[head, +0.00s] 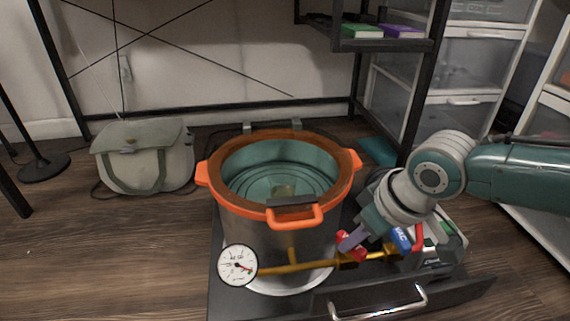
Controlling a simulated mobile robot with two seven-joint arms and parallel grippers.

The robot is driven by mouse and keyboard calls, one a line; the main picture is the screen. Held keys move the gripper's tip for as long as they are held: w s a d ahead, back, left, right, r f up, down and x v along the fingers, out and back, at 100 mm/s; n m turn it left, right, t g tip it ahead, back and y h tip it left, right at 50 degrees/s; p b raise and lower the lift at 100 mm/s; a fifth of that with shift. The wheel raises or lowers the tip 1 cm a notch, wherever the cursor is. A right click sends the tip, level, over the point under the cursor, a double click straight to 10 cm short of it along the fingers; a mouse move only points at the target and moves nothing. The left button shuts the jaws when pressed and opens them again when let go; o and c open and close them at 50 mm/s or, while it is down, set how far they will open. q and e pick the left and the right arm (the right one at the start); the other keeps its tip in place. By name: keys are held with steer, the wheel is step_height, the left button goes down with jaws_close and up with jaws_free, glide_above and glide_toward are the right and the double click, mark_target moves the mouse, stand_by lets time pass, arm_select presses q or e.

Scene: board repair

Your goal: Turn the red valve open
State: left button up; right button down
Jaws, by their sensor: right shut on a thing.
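A steel pot (240,230) with an orange rim and orange handles stands on a dark board. A brass pipe (290,268) runs along its front, with a round white gauge (238,265) at its left end. A red valve handle (349,249) sits on the pipe right of the pot. My right gripper (352,241) comes down from the right and is shut on this red handle; its fingers partly cover it. Another red part (418,237) shows farther right, beside a blue part (401,239) with white lettering. My left gripper is not in view.
The dark board has a front panel with a metal handle (380,304). A grey-green bag (145,157) sits on the floor at left. A black shelf frame (425,85) and drawer units stand behind at right.

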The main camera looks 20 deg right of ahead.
steer(key=n, duration=0.1)
steer(key=n+y+b, duration=0.1)
steer(key=shift+d+f+n, duration=0.1)
steer(key=shift+f+n, duration=0.1)
steer(key=shift+n, duration=0.2)
steer(key=n+g+b, duration=0.1)
steer(key=n+b, duration=0.1)
steer(key=shift+w+n+y, duration=0.1)
steer(key=shift+n+y, duration=0.3)
steer(key=n+b, duration=0.2)
steer(key=n+g+y+b, duration=0.1)
steer(key=n+b, duration=0.1)
steer(key=n, duration=0.1)
steer(key=shift+w+d+g+b, duration=0.1)
steer(key=shift+g+b, duration=0.2)
steer(key=shift+b, duration=0.05)
steer(key=shift+r+n+g+b, duration=0.1)
steer(key=shift+n+g+b, duration=0.3)
steer(key=shift+n+b, duration=0.45)
steer(key=c, duration=0.8)
jaws_free()
steer(key=shift+o, duration=0.2)
steer(key=shift+r, duration=0.15)
